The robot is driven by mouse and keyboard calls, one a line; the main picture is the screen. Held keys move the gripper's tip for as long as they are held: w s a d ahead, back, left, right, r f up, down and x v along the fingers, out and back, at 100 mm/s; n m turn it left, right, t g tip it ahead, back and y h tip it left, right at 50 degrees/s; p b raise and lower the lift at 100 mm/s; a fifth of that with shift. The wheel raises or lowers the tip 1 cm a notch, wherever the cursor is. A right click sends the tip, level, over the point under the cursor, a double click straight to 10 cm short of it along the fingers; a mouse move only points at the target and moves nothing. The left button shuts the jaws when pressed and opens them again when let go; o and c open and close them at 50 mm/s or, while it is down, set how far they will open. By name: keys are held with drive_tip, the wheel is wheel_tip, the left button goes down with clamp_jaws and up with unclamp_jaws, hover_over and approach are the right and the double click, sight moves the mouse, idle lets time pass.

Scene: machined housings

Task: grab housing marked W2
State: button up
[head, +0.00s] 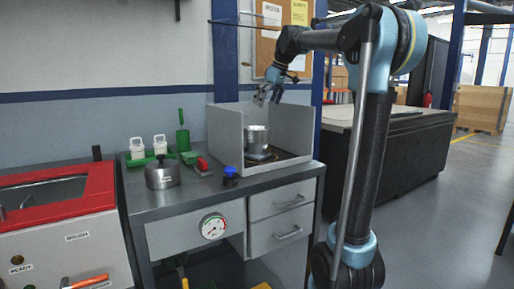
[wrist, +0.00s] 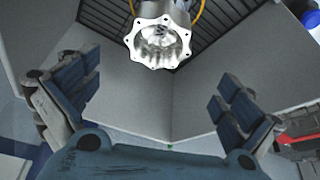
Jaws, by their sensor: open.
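A silver metal housing (head: 256,139) stands in the grey open-topped booth (head: 228,133) on the bench. In the wrist view the housing (wrist: 158,42) shows at the top centre, its scalloped, bolt-holed flange and hollow inside facing the camera. I cannot read any W2 mark on it. A second, darker grey round housing (head: 162,175) sits on the bench left of the booth; no mark is readable on it either. My gripper (head: 268,94) hangs above the booth, apart from the housing. In the wrist view my gripper (wrist: 155,80) has its fingers spread wide with nothing between them.
The booth's side and back walls rise around the housing. A blue-capped item (head: 230,175), a red-handled tool (head: 201,165), a green tray (head: 150,160) with white containers and a green scoop (head: 183,138) are on the bench. A red-topped machine (head: 58,192) stands at left.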

sight(259, 143)
drive_tip(key=x, duration=1.3)
drive_tip(key=shift+w+f, duration=0.1)
drive_tip(key=shift+f, duration=0.25)
drive_tip(key=c, duration=1.7)
